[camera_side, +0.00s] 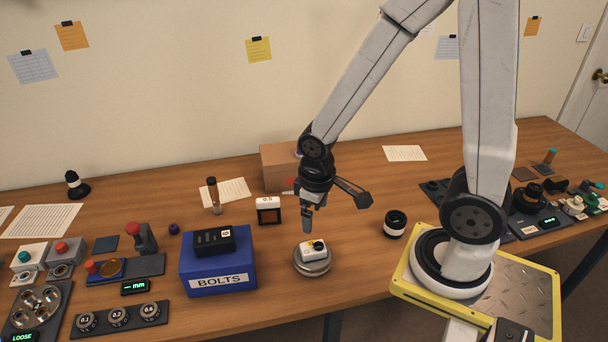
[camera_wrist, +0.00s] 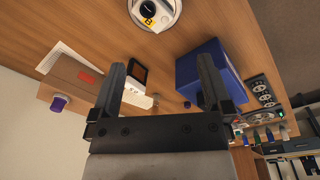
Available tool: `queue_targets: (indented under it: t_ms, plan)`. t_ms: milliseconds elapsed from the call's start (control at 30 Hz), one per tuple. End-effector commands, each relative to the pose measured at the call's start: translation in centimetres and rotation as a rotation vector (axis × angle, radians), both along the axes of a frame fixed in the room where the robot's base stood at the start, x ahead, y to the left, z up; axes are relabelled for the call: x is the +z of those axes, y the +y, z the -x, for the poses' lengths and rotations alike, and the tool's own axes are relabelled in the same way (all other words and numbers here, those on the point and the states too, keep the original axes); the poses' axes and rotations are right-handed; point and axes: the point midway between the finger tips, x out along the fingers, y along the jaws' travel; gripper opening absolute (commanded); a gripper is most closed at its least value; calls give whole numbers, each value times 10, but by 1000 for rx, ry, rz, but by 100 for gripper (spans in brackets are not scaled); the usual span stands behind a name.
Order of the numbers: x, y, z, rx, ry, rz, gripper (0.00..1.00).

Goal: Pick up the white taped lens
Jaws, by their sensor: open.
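A short black cylinder with a white band (camera_side: 395,230), which looks like the white taped lens, stands upright on the table to the right of my gripper, near my base. I do not make out either banded piece in the wrist view.
A round metal dish (camera_side: 314,271) with a white and yellow item stands just below my gripper. The blue BOLTS box (camera_side: 218,275) is to its left, a cardboard box (camera_side: 280,169) behind. Table between the dish and the banded cylinder is clear.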

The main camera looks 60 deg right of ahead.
Motion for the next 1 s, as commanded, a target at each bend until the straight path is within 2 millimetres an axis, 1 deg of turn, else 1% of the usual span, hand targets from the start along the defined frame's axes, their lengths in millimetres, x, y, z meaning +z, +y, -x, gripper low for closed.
queue_targets:
  t_ms: [33, 100, 400, 733, 1000]
  plan:
    - [-8, -5, 4, 21, 52, 18, 100]
    - [-18, -13, 10, 56, 124, 48, 100]
    - [-56, -52, 39, 218, 436, 181, 100]
    - [-88, -100, 64, 411, 754, 329, 100]
    - [-112, -137, 79, 582, 980, 453, 100]
